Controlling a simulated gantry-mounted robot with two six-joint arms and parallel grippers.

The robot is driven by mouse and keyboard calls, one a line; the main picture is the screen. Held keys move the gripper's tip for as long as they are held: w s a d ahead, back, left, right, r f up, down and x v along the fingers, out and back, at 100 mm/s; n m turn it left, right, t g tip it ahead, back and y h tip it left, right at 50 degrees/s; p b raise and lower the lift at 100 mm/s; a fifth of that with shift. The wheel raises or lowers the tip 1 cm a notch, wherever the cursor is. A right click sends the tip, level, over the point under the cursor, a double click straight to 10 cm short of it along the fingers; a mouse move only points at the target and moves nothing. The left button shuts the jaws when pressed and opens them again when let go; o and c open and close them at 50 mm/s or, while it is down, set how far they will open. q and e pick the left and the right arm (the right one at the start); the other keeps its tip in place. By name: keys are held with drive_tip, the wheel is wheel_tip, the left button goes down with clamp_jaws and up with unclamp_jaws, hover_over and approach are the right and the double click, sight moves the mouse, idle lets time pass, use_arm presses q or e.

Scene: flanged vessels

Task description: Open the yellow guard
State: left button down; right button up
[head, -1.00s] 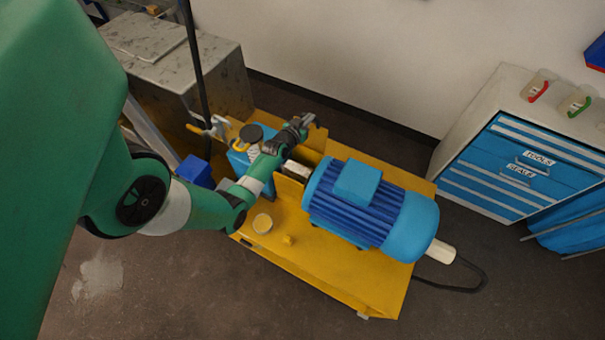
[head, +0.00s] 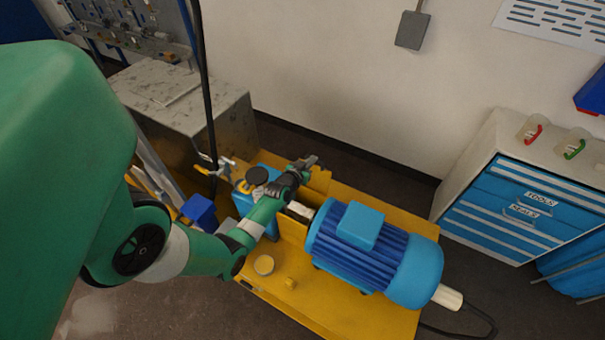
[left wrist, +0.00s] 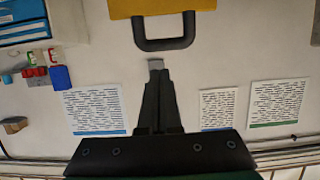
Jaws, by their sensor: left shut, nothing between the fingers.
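The yellow guard (head: 319,181) stands beside the pale coupling (head: 300,210), between the blue pump and the blue motor; my gripper partly hides it in the head view. The coupling shows from above. In the left wrist view, the guard's yellow edge (left wrist: 160,8) is at the top, with its black U-shaped handle (left wrist: 165,40) below it. My left gripper (head: 314,162) is over the guard area. Its shut, empty fingers (left wrist: 156,64) point at the handle, with a small gap showing in the picture. My right gripper is out of view.
The blue motor (head: 372,254) stands on the yellow base (head: 350,317), right of the coupling. The blue pump (head: 268,172) is partly behind my left arm. A blue drawer cabinet (head: 520,205) stands at the right. The wall (head: 330,80) is behind.

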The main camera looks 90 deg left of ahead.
use_arm(q)
drive_tip(key=s+d+r, duration=0.4)
drive_tip(key=d+r, duration=0.3)
drive_tip(key=shift+s+p, duration=0.3)
drive_tip(key=shift+p, duration=0.15)
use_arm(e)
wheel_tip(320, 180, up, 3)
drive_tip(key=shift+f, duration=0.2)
